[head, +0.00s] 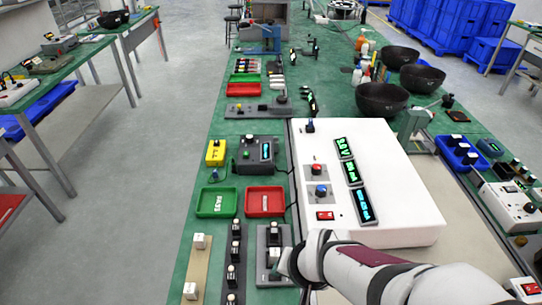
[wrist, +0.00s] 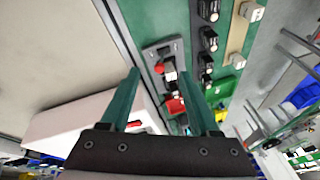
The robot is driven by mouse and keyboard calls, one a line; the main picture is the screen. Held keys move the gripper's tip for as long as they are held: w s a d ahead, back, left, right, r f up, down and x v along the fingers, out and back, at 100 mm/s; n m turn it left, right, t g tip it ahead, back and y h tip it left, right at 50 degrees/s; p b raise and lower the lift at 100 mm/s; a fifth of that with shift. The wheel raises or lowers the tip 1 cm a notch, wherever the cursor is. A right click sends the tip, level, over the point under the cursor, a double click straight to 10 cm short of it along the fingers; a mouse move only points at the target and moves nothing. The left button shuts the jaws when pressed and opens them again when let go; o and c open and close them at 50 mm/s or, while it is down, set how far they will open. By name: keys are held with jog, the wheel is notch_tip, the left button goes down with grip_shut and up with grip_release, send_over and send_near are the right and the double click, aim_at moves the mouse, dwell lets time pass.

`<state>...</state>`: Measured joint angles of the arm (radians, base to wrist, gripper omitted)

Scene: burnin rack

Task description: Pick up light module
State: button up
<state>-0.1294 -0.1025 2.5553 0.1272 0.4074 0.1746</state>
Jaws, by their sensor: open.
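Two pale, white-topped modules stand on a tan strip: one (head: 199,240) farther back and one (head: 191,290) nearer; they also show in the wrist view (wrist: 251,12) (wrist: 236,61). Several black modules with white tops (head: 236,229) stand on a dark strip beside them. A grey fixture (head: 267,277) to their right holds a module with a white part (head: 274,257). My gripper (wrist: 160,75) is open. In the wrist view the fixture (wrist: 165,48) shows between the fingertips, with a red part near its middle. I cannot tell whether the fingers touch anything. In the head view my wrist hides the fixture's right side.
A white console (head: 390,235) with green displays stands right of the fixture. A green tray (head: 216,202) and a red tray (head: 265,201) lie behind the strips. A dark tester box (head: 257,152) and a yellow box (head: 216,152) stand farther back. Bare floor lies left of the bench.

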aim_at(274, 230)
jog(key=w+f+n+t, duration=0.1)
jog(key=w+f+t, duration=0.1)
jog(key=w, duration=0.2)
jog(key=w+a+f+t+h, duration=0.1)
jog(key=w+f+t, duration=0.1)
jog(key=w+f, duration=0.1)
jog(key=w+a+f+n+t, duration=0.1)
jog(key=w+f+t, duration=0.2)
jog(key=w, duration=0.1)
jog(key=shift+w+n+h, duration=0.3)
jog(key=shift+w, duration=0.05)
jog(key=shift+w+a+f+n+t, duration=0.25)
jog(key=shift+a+n+t, duration=0.05)
jog(key=shift+n+t, duration=0.35)
jog(key=x, duration=0.7)
jog(key=shift+w+a, duration=0.1)
jog(key=shift+w, duration=0.15)
grip_shut()
